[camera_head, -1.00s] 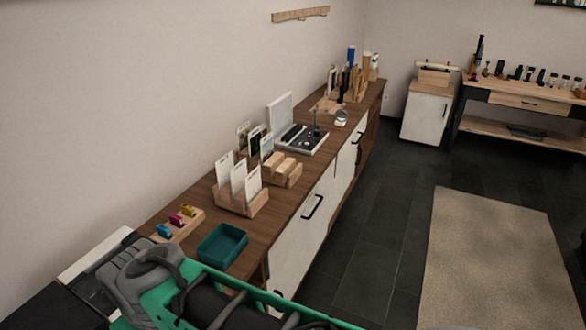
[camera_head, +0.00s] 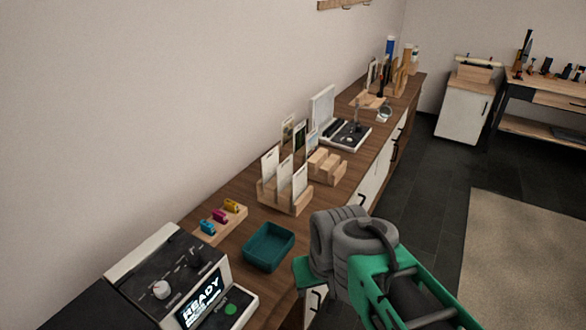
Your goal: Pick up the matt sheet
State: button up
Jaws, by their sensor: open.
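Several upright white sheets stand in slots of a wooden rack (camera_head: 287,203) on the long brown counter; the front ones include a left sheet (camera_head: 269,166), a middle sheet (camera_head: 285,174) and a right sheet (camera_head: 300,180). I cannot tell from their surfaces which is matt. More cards or sheets (camera_head: 299,137) with darker printed faces stand just behind. My arm, grey and green, reaches over the counter's front edge at the lower right of the rack. My gripper's fingers do not show in this view.
A teal tray (camera_head: 269,247) lies in front of the rack. A wooden holder with coloured pieces (camera_head: 220,220) is to its left. A machine reading READY (camera_head: 203,303) stands at lower left. A wooden block stand (camera_head: 327,168) and an open case (camera_head: 344,134) lie beyond the rack.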

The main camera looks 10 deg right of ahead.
aim_at(269, 162)
jog(key=z, duration=1.45)
jog(key=i, duration=1.4)
jog(key=u, duration=4.45)
